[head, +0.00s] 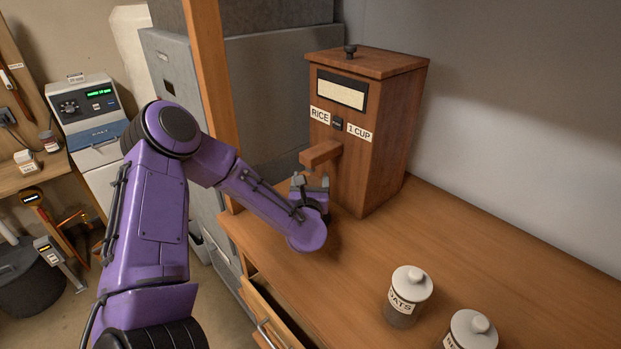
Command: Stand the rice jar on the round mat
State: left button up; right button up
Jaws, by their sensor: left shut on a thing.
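My left gripper (311,183) is just below the wooden spout of the rice dispenser (385,130), close to its front face. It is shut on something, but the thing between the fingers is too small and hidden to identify. A jar labelled OATS (405,300), with a pale lid, stands upright on the wooden counter. A second lidded jar (472,332) stands beside it, partly cut off by the bottom edge, its label only partly readable. I see no jar labelled rice and no round mat. My right gripper is not in view.
The wooden counter (480,235) is clear between dispenser and jars. An open drawer (262,312) sticks out below its front edge. A wooden post (214,85) rises left of the dispenser. A machine with a green display (88,103) stands at left.

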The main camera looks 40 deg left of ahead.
pick_arm(q)
jog(key=o, duration=1.4)
jog(key=shift+f, duration=0.15)
jog(key=o, duration=0.4)
jog(key=shift+r, duration=0.35)
jog(key=shift+b+v, duration=2)
jog(key=shift+v, duration=4.05)
jog(key=shift+f, duration=0.15)
